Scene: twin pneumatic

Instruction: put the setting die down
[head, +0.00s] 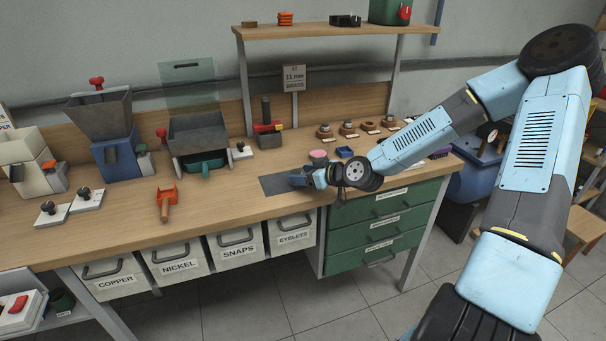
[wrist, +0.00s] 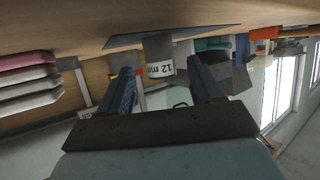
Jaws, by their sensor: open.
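The setting die (wrist: 158,58) is a grey cylinder marked "12 mm" in the wrist view. It stands on a dark grey mat (wrist: 120,41), which shows in the head view as a dark rectangle (head: 273,186) on the bench top. My gripper (wrist: 161,74) is open, with one finger on either side of the die and a visible gap to each. In the head view my gripper (head: 303,179) is low over the mat's right end, and its fingers and wrist mostly hide the die there.
A pink round pad stack (head: 318,157) and a blue tray (head: 344,152) sit just behind my gripper. A red and black press (head: 267,128) stands behind the mat. Dies on wooden bases (head: 348,129) line the back. An orange scoop (head: 167,199) lies left.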

